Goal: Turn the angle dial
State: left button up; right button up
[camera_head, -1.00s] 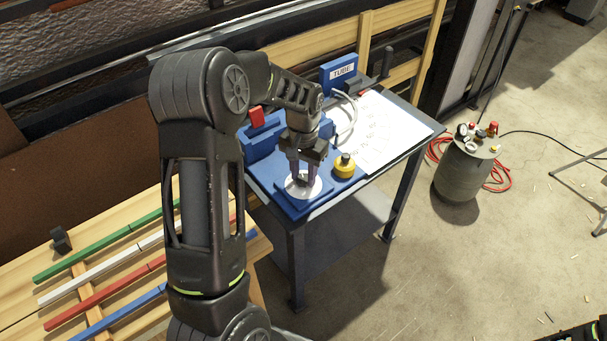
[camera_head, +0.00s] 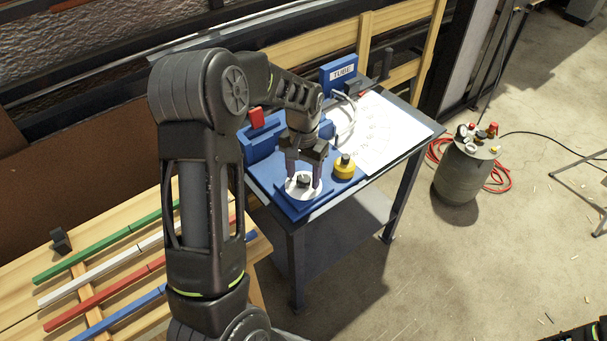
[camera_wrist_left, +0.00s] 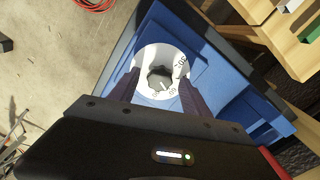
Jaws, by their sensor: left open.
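The angle dial is a white disc (camera_head: 293,187) with a dark knob (camera_head: 303,181) at its middle, on the front of a blue machine (camera_head: 286,207). In the left wrist view the disc (camera_wrist_left: 180,58) shows printed numbers, and a pale mark shows on the knob (camera_wrist_left: 160,78). My left gripper (camera_head: 303,186) points down over the dial. Its fingers are apart, one on each side of the knob, with gaps between them and it. In the left wrist view the open fingers (camera_wrist_left: 158,88) flank the knob. My right gripper is not seen.
A yellow button (camera_head: 345,167) stands close right of the dial. A red part (camera_head: 257,117), a box marked TUBE (camera_head: 340,73) and a white sheet (camera_head: 385,130) are behind. Coloured laths (camera_head: 105,243) lie on a wooden bench at left. A tank (camera_head: 466,168) stands on the floor.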

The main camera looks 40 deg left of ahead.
aim_at(304, 179)
pick_arm(q)
notch_tip(304, 179, up, 8)
jog(key=shift+f, duration=0.2)
dwell(0.6)
